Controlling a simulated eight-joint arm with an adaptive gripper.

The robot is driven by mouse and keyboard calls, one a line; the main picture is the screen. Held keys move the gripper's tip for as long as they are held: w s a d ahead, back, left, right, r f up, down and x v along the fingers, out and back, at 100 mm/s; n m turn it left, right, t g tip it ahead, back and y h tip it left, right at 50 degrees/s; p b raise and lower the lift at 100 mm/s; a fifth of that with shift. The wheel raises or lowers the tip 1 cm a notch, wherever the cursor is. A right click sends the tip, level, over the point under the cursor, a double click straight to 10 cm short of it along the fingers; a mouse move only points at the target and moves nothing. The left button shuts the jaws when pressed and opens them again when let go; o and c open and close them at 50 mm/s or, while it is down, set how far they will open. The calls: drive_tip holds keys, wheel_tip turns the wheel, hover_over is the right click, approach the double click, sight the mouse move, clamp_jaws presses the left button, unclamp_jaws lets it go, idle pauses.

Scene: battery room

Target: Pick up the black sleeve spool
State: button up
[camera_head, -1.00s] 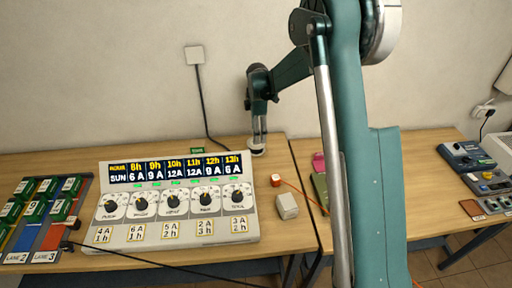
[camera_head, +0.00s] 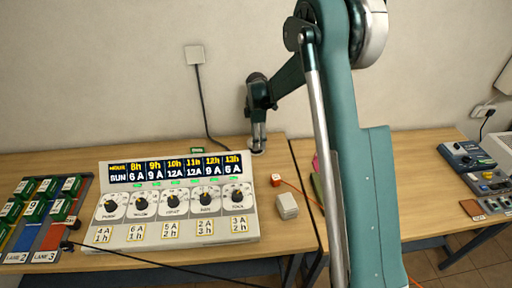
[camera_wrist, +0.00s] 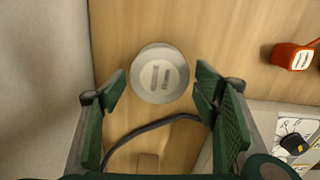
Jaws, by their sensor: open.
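A round, pale grey, disc-like object (camera_wrist: 159,73) with a light label on top stands on the wooden table in the wrist view. In the head view its pale edge (camera_head: 257,152) shows under my gripper (camera_head: 258,146), near the wall. No clearly black spool shows; I cannot tell whether this object is the sleeve spool, as its side is hidden from above. My gripper (camera_wrist: 161,88) is open and empty, pointing down, with its green-padded fingers apart on either side of the disc's near edge.
A dial console (camera_head: 180,234) is left of the gripper. A small red-orange block (camera_head: 276,180) and a grey box (camera_head: 287,206) lie to the right. A black cable (camera_wrist: 150,125) curves near the disc. A lane board (camera_head: 50,225) is far left.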

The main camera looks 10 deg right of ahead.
drive_tip(key=shift+a+f, duration=0.1)
drive_tip(key=shift+f, duration=1.8)
drive_tip(key=c, duration=0.7)
drive_tip(key=shift+r, duration=0.2)
drive_tip(key=shift+r, duration=4.85)
